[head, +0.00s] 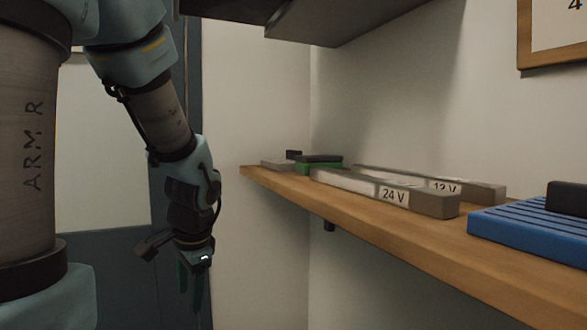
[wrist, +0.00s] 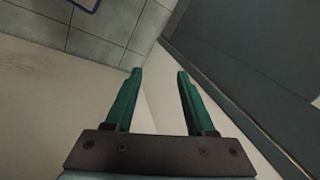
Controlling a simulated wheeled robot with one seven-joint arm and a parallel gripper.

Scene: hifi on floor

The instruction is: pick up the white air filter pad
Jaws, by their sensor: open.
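A small pale flat block with a black piece on top (head: 277,165) lies at the far end of the wooden shelf in the head view; it looks like the white air filter pad, but it is small and I cannot be sure. My gripper (head: 192,285) hangs pointing down, to the left of the shelf's far end and below its top, apart from everything. The wrist view shows my gripper (wrist: 159,75) open, with nothing between its green fingers. The pale block does not show in the wrist view.
The wooden shelf (head: 390,228) also holds a green block (head: 318,168), a grey 24 V box (head: 350,184), a grey 12 V box (head: 482,191) and a blue ribbed block (head: 520,235). A dark overhang (head: 345,20) is above. Tiled floor (wrist: 110,30) shows below my gripper.

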